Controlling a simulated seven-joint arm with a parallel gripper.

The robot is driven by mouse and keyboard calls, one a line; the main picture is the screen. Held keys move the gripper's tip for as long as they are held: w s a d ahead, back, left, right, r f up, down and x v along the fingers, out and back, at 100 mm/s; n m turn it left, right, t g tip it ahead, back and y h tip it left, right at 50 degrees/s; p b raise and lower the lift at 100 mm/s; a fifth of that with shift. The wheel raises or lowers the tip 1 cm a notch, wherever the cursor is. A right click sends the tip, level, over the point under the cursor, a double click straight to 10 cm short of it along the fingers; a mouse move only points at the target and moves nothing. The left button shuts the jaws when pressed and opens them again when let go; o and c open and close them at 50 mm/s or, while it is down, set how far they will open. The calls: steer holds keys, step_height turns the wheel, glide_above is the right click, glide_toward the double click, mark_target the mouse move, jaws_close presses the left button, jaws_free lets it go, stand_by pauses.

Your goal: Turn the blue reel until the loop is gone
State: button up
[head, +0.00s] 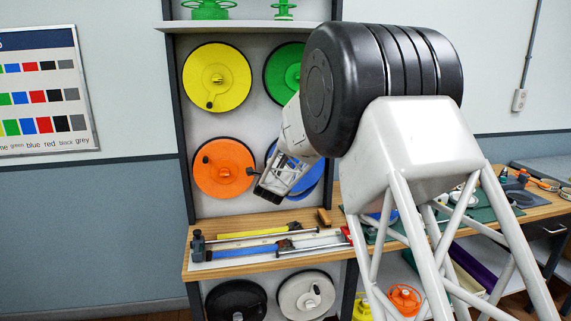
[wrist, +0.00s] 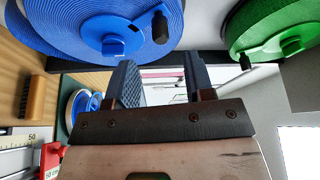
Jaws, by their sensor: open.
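The blue reel (head: 310,182) is on the wall panel below the green reel, mostly hidden behind my arm and gripper in the head view. In the wrist view the blue reel (wrist: 70,25) shows wound blue strap, a blue hub and a black crank knob (wrist: 160,27). My gripper (head: 268,190) is in front of the reel's left side in the head view. In the wrist view its two fingers (wrist: 162,80) are apart with nothing between them, and the knob is beyond them, not held. I cannot make out a loop of strap in either view.
A yellow reel (head: 217,77), an orange reel (head: 223,168) and a green reel (head: 283,72) surround the blue one. A wooden bench (head: 215,268) below holds a yellow bar and a blue bar clamp. Black and white reels hang beneath it.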

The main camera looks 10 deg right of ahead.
steer(key=w+r+n+g+y, duration=0.7)
steer(key=w+n+y, duration=0.1)
steer(key=n, duration=0.5)
steer(key=shift+s+d+r+n+g+y, duration=0.15)
steer(key=shift+s+d+r+n+g, duration=0.3)
steer(key=shift+s+d+n+g, duration=0.45)
steer(key=shift+s+d+r+n+g+y, duration=0.2)
steer(key=shift+s+d+r+n+g, duration=0.35)
steer(key=shift+n+g, duration=0.65)
steer(key=shift+s+d+r+n+g+y, duration=0.15)
steer(key=shift+s+d+r+n+g, duration=0.25)
steer(key=shift+d+n+g, duration=0.6)
steer(key=shift+s+a+f, duration=0.1)
steer(key=shift+f, duration=0.15)
steer(key=shift+x, duration=3.75)
